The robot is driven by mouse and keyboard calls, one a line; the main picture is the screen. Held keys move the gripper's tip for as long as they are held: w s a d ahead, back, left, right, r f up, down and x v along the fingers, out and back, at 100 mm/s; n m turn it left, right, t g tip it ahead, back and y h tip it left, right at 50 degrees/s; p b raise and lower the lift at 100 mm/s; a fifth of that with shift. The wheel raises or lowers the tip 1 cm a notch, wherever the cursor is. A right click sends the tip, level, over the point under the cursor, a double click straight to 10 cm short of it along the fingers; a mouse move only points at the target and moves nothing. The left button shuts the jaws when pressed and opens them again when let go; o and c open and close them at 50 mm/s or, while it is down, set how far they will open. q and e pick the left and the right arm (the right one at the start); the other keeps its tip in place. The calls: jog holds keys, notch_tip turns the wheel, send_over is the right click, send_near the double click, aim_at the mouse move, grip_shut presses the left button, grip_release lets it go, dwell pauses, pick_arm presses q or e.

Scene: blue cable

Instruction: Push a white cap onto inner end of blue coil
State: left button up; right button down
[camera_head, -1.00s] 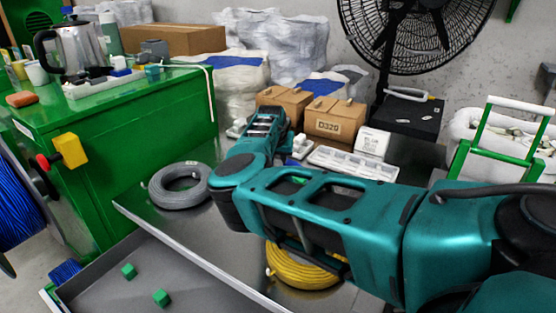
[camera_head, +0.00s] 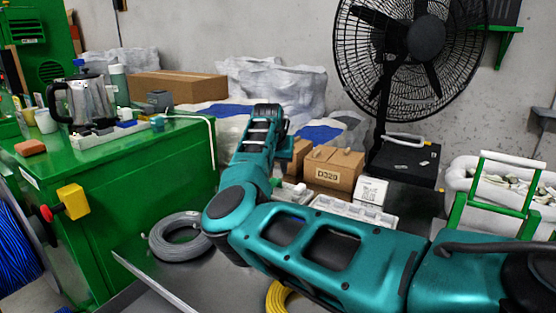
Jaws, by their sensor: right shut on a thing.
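My right arm comes in from the right, and its wrist end with the right gripper (camera_head: 268,112) is raised in front of the white sacks. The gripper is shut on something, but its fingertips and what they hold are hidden. The blue cable coil (camera_head: 16,258) hangs at the left edge beside the green cabinet, cut off by the frame. Its inner end does not show. I cannot make out a white cap; small white and blue pieces (camera_head: 126,126) lie on the cabinet top, too small to identify. My left gripper is out of view.
A green cabinet (camera_head: 140,190) with a yellow switch box (camera_head: 73,201) stands at left, with a steel kettle (camera_head: 90,98) on top. A grey coil (camera_head: 178,236) and a partly hidden yellow coil (camera_head: 278,298) lie on the metal table. Cardboard boxes (camera_head: 332,168) and a fan (camera_head: 425,45) stand behind.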

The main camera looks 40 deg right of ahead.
jog(key=shift+m, duration=0.4)
notch_tip(320, 180, down, 12)
jog(key=b, duration=0.6)
jog(key=shift+f, duration=0.55)
jog(key=shift+p, duration=0.3)
jog(key=shift+f+p, duration=0.1)
jog(key=shift+p, duration=0.25)
